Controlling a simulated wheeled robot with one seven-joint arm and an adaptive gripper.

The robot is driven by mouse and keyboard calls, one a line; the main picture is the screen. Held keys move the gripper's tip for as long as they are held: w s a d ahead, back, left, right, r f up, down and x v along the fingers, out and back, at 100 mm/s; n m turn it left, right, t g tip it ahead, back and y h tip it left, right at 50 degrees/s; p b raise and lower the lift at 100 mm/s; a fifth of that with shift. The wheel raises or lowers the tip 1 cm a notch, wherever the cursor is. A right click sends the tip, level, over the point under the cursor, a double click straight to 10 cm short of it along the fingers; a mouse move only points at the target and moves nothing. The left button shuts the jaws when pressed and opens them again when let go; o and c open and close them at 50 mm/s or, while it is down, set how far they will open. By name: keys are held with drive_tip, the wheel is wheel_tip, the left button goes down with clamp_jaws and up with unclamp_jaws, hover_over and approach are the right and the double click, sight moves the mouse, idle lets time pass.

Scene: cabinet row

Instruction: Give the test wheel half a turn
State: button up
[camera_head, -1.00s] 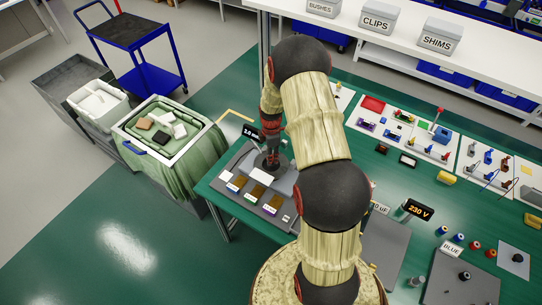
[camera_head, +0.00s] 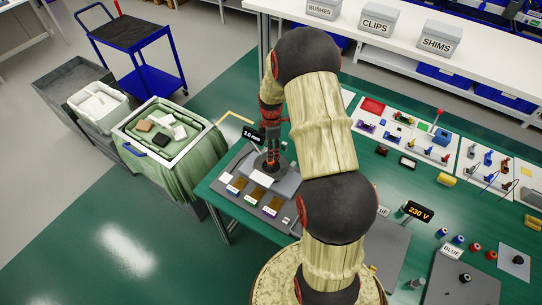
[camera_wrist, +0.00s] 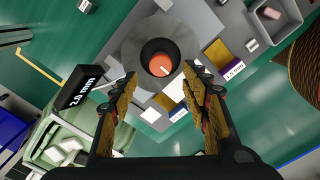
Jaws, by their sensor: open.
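The test wheel (camera_wrist: 160,62) is a dark round knob with an orange centre and a pale mark, set on a wide grey disc. It is in the upper middle of the wrist view. In the head view the dark wheel (camera_head: 267,164) sits on the grey fixture, partly hidden by my gripper. My gripper (camera_wrist: 160,78) is open and empty, its two yellowish fingers on either side of the wheel in the picture. In the head view my gripper (camera_head: 271,154) points down over the wheel. Whether the fingers touch it, I cannot tell.
A black display (camera_wrist: 82,87) reading "2.0 mm" stands beside the fixture. Labelled sample plates lie on the fixture's front. A green-draped bin (camera_head: 168,135) stands left of the green bench. Boards with small parts (camera_head: 408,130) lie to the right.

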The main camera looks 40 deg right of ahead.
wheel_tip(320, 180, up, 6)
drive_tip(key=shift+r, duration=0.2)
idle(0.6)
